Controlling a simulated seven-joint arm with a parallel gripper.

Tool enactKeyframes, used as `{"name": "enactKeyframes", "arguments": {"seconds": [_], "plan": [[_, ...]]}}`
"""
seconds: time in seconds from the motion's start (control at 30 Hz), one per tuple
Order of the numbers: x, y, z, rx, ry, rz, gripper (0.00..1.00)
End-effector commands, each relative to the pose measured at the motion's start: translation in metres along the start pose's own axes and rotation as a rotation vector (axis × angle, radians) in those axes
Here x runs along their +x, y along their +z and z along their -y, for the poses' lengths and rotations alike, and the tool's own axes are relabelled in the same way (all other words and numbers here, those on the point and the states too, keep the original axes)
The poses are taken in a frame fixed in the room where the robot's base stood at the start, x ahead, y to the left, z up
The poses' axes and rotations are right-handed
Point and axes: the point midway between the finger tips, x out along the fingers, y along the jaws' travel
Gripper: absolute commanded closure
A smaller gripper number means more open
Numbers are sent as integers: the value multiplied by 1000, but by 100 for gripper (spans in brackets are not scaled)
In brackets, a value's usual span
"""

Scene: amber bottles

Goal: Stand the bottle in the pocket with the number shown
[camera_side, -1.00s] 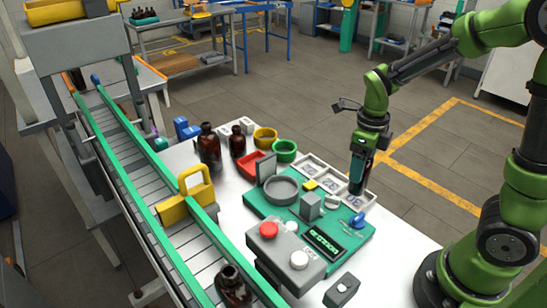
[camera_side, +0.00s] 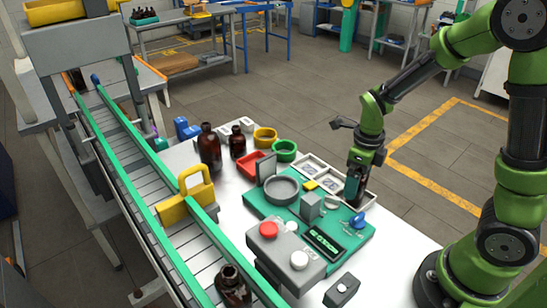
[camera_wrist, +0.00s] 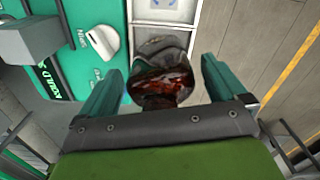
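The amber bottle (camera_wrist: 160,84) shows in the wrist view between my two fingers, with a dark shape at its far end. It is over or in a pocket at the near end of the white tray (camera_wrist: 192,20); I cannot tell if it rests on the floor of it. My gripper (camera_wrist: 162,80) is open around the bottle, with a narrow gap on each side. In the side view my gripper (camera_side: 352,188) points down at the tray and hides most of the bottle.
A green board (camera_side: 262,207) carries a grey round dish (camera_side: 282,189), a grey block (camera_side: 311,205) and a white knob. Two amber bottles (camera_side: 209,147) (camera_side: 237,143) stand behind. Another bottle (camera_side: 232,285) is on the conveyor (camera_side: 205,262). Floor is free right of the tray.

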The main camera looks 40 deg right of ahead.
Motion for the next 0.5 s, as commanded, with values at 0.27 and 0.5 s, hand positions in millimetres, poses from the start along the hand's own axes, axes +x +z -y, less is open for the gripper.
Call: {"name": "enactKeyframes", "arguments": {"seconds": [0.27,0.5], "plan": [[-6,1,0,0,-1,3,2],[-50,2,0,-2,-2,9,2]]}}
